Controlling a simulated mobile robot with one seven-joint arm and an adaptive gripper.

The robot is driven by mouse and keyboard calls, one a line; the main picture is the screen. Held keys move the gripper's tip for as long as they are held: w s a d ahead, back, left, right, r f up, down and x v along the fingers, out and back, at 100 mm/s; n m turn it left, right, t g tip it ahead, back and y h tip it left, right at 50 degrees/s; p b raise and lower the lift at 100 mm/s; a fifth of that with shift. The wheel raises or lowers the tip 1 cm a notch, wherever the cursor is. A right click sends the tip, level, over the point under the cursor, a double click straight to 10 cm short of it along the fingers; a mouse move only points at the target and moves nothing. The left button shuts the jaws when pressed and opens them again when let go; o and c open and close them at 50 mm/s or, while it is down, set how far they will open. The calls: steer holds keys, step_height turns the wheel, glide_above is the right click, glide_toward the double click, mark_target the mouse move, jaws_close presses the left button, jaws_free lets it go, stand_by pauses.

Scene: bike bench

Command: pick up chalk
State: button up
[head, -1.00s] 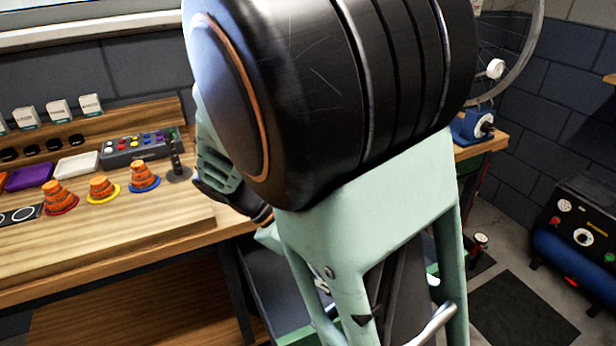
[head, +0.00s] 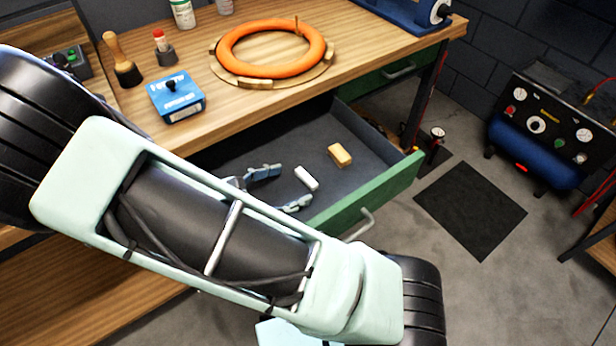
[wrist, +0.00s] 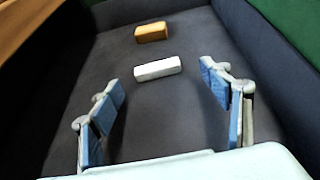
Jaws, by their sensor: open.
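The chalk (head: 307,178) is a short white block lying in the open drawer (head: 381,191). In the wrist view the chalk (wrist: 158,69) lies on the dark drawer floor, ahead of my fingertips and roughly centred between them. My gripper (head: 280,188) is inside or just above the drawer, with its blue-padded fingers spread on either side of the chalk. In the wrist view my gripper (wrist: 165,95) is open and empty. Part of it is hidden behind my arm in the head view.
A yellow-orange block (head: 340,155) lies in the drawer just beyond the chalk. The green drawer front and dark side walls surround the space. The bench top above holds a blue box (head: 176,97), an orange ring (head: 271,48) and a wooden-handled tool (head: 123,62).

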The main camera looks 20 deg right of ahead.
mark_target(307, 176)
steer(key=x, duration=0.2)
steer(key=b+x, duration=0.1)
steer(key=x, duration=0.2)
steer(key=shift+w+a, duration=0.1)
steer(key=shift+w, duration=0.2)
steer(key=shift+r, duration=0.1)
steer(key=c, duration=1)
steer(key=shift+c, duration=0.2)
